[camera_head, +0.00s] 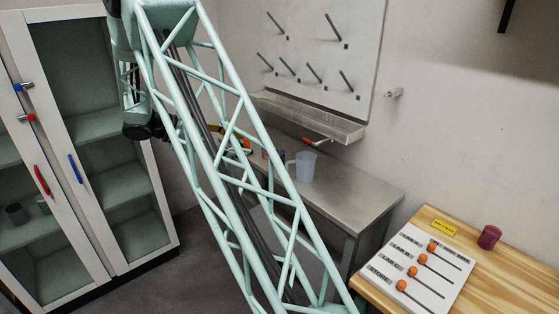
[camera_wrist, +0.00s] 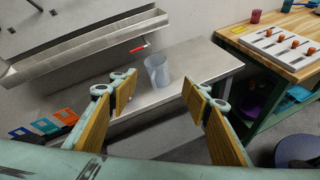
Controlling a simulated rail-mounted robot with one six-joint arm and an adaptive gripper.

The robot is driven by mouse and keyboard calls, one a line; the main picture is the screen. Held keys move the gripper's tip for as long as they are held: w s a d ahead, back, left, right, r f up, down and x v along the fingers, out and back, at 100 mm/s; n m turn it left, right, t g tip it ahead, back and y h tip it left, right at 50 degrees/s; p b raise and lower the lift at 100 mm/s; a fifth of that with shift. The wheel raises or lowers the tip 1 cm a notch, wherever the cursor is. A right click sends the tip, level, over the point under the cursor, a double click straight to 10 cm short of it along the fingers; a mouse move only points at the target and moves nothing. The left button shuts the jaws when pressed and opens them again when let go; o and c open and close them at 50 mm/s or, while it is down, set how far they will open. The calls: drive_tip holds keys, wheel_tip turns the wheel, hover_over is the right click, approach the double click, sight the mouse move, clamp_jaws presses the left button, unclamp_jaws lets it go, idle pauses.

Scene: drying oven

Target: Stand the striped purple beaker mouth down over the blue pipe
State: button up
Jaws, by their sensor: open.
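A small dark purple-magenta beaker (camera_head: 489,237) stands on the wooden table at the right in the head view; its stripes are too small to make out. A reddish cup, probably the same beaker (camera_wrist: 256,16), shows at the top right of the wrist view. My gripper (camera_wrist: 160,95) is open and empty, its padded fingers wide apart. It is well left of the purple beaker and faces the metal bench. I cannot pick out the blue pipe for sure; a blue-ended fitting (camera_head: 23,86) and a blue handle (camera_head: 74,168) are on the cabinet.
A clear jug (camera_head: 305,167) stands on the metal bench (camera_head: 352,199). A slider board (camera_head: 420,269) lies beside the purple beaker. My lattice arm crosses the head view.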

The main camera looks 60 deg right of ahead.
drive_tip(key=w+d+f+n+h+p, duration=0.1)
drive_tip(key=w+d+f+n+h, duration=0.15)
drive_tip(key=w+d+f, duration=0.45)
drive_tip(key=n+h+p, duration=0.2)
drive_tip(key=n+h, duration=0.1)
drive_tip(key=n, duration=0.1)
approach(280, 156)
drive_tip(key=w, duration=0.1)
drive_tip(key=w+a+f, duration=0.1)
drive_tip(key=w, duration=0.1)
drive_tip(key=shift+w+a+f+m, duration=0.1)
drive_tip(key=shift+a+m, duration=0.1)
drive_tip(key=shift+m, duration=0.05)
drive_tip(key=shift+d+b, duration=0.15)
drive_tip(key=shift+b, duration=0.15)
drive_tip(key=shift+b+x, duration=0.3)
drive_tip(key=shift+x, duration=3.8)
drive_tip(key=shift+s+b+x, duration=0.25)
drive_tip(key=shift+b+x, duration=0.05)
drive_tip(key=shift+x, duration=1.5)
drive_tip(key=shift+s+d+f, duration=0.15)
drive_tip(key=shift+s+d, duration=0.1)
drive_tip(key=shift+d, duration=0.45)
